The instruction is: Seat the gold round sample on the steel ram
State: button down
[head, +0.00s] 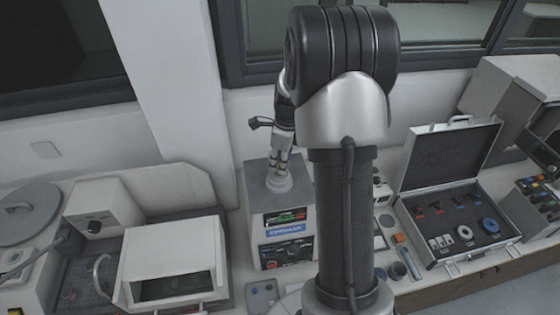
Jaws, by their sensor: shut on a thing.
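The mounting press (288,235) is a grey box with a display and a blue label on its front. A pale round collar (279,183) sits on its top plate; the steel ram inside it cannot be made out. My gripper (278,172) points down right above this collar. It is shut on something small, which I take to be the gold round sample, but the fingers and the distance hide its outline. I cannot tell whether the sample touches the ram.
A white cabinet with a window (172,262) stands left of the press. An open case (455,200) with several coloured parts lies at the right. Small items (398,250) lie between press and case. My arm blocks the middle of the view.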

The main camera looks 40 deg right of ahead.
jog(key=shift+f, duration=0.55)
dwell(0.9)
jog(key=c, duration=1.5)
grip_release()
jog(key=shift+o, duration=0.2)
jog(key=o, duration=0.4)
jog(key=shift+r, duration=0.15)
jog(key=shift+r+p, duration=2.55)
jog(key=shift+r, duration=0.9)
